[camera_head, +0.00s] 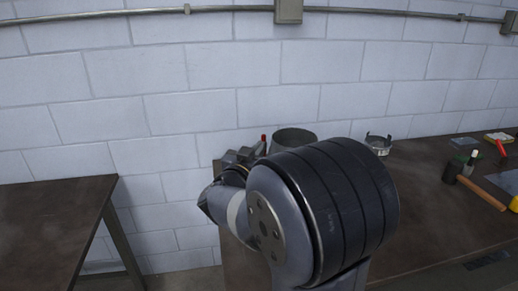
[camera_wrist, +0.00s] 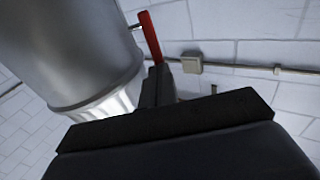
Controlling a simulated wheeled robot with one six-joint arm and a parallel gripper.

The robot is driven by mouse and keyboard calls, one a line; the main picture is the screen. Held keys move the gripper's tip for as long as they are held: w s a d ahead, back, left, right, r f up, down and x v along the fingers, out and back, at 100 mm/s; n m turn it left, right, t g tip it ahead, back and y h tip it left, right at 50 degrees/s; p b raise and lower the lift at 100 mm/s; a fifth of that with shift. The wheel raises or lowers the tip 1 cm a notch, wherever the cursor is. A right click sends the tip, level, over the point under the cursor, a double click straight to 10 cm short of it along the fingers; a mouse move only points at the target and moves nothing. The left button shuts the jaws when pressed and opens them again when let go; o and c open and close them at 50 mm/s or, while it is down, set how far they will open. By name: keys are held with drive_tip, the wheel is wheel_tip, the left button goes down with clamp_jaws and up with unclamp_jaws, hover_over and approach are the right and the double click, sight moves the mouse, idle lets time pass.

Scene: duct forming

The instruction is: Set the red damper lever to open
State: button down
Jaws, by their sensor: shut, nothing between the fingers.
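The red damper lever (camera_wrist: 150,38) stands out from a thin metal pin at the side of a grey metal duct (camera_wrist: 75,50) in the wrist view. The lever slants, its upper end leaning left in that picture. My gripper (camera_wrist: 159,78) is shut and empty, with its fingertips at the lower end of the lever; I cannot tell if they touch. In the head view the lever shows as a small red tip (camera_head: 263,138) beside the round duct piece (camera_head: 293,138). My gripper (camera_head: 246,153) is just left of it, partly hidden behind my arm.
The brown workbench (camera_head: 430,215) holds a metal ring collar (camera_head: 378,144), a wooden-handled hammer (camera_head: 482,193) and other small tools at the right. Another brown table (camera_head: 50,220) stands at the left, with a gap between. A white block wall (camera_head: 180,70) is close behind.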

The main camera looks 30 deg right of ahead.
drive_tip(key=shift+r, duration=0.1)
drive_tip(key=d+y+p, duration=0.1)
drive_tip(key=p, duration=0.2)
drive_tip(key=shift+w+r+g+p, duration=0.1)
drive_tip(key=shift+w+g+p, duration=0.2)
drive_tip(key=shift+w+p, duration=0.1)
idle(0.4)
